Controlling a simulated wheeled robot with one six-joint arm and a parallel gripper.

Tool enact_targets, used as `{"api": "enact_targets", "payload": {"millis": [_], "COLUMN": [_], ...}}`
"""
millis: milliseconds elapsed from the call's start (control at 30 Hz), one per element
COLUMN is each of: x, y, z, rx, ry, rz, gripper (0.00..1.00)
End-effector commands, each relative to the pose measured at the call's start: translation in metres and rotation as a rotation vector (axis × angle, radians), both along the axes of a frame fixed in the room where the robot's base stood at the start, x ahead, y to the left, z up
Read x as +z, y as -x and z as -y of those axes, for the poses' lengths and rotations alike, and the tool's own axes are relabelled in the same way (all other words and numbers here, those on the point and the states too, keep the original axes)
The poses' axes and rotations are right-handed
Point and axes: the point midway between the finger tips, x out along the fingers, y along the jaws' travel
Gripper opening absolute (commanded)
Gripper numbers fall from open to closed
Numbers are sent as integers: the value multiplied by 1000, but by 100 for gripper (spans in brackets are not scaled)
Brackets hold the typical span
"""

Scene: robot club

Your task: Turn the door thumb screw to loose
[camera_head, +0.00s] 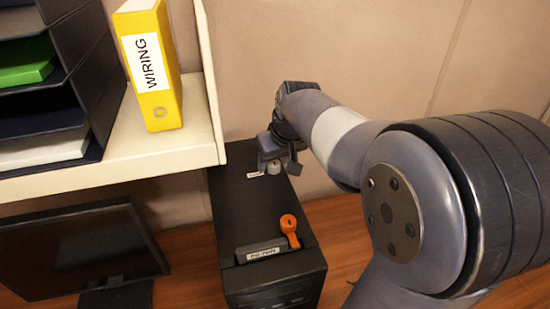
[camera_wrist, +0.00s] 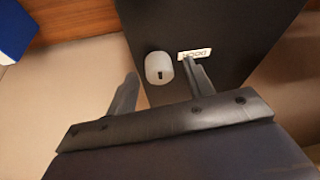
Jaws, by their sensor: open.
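The door thumb screw is a pale grey round knob (camera_wrist: 158,68) with a dark mark on its face. It sits on the black cabinet next to a white label (camera_wrist: 195,53) that seems to read DOOR. In the head view the knob (camera_head: 273,168) shows just below my gripper, partly hidden by it. My gripper (camera_head: 278,165) is over the back end of the cabinet top. In the wrist view my gripper (camera_wrist: 158,78) is open, with one finger on each side of the knob. I cannot tell whether the fingers touch it.
An orange lever (camera_head: 289,228) and a labelled dark bar stand at the front of the black cabinet (camera_head: 230,210). A white shelf (camera_head: 150,155) with a yellow WIRING binder (camera_head: 152,60) is at left, above a monitor (camera_head: 75,250). The wall is close behind.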

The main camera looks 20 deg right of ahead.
Motion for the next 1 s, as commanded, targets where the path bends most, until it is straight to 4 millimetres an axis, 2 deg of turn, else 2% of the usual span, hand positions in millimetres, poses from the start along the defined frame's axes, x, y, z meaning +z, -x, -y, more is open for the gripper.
{"api": "enact_targets", "payload": {"millis": [267, 800, 1000], "x": [-2, -1, -2], "y": [-1, -1, -1], "z": [0, 0, 0], "rx": [0, 0, 10], "ry": [0, 0, 0], "rz": [0, 0, 0], "gripper": [50, 7, 5]}}
